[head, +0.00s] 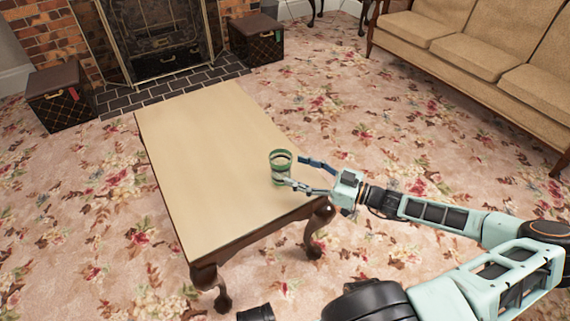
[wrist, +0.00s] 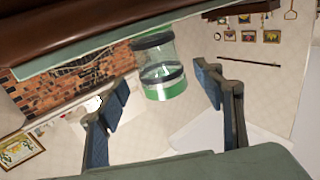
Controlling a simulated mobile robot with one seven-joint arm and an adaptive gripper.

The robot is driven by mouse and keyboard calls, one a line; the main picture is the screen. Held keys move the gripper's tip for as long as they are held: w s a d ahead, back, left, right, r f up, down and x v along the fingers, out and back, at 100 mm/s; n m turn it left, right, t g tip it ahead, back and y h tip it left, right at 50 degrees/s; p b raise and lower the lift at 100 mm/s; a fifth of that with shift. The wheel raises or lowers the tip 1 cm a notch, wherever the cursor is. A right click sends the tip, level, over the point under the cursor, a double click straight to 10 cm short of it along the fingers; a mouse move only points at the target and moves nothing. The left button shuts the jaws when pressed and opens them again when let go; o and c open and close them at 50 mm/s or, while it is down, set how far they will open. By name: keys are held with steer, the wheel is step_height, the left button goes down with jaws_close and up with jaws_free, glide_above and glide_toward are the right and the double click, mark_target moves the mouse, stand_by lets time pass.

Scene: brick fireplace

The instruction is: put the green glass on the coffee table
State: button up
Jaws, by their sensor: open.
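The green glass (head: 281,159) is a clear tumbler with green and dark bands. In the head view it appears upright over the near right part of the coffee table (head: 205,150), just inside the right edge. It seems to stand on the top, though a finger partly hides its base. My gripper (head: 294,171) is open at the table's right side, with its fingertips at the glass. In the wrist view the glass (wrist: 163,75) shows ahead, between the two spread fingers of my gripper (wrist: 163,95), with a visible gap on each side.
The rest of the tabletop is bare. A brick fireplace (head: 160,40) stands behind it, with a dark box (head: 60,97) on the left and another (head: 256,40) on the right. A tan sofa (head: 480,45) is at the upper right. Floral carpet surrounds the table.

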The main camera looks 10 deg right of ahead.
steer(key=p+v, duration=0.1)
steer(key=v, duration=0.5)
steer(key=shift+s+d, duration=0.1)
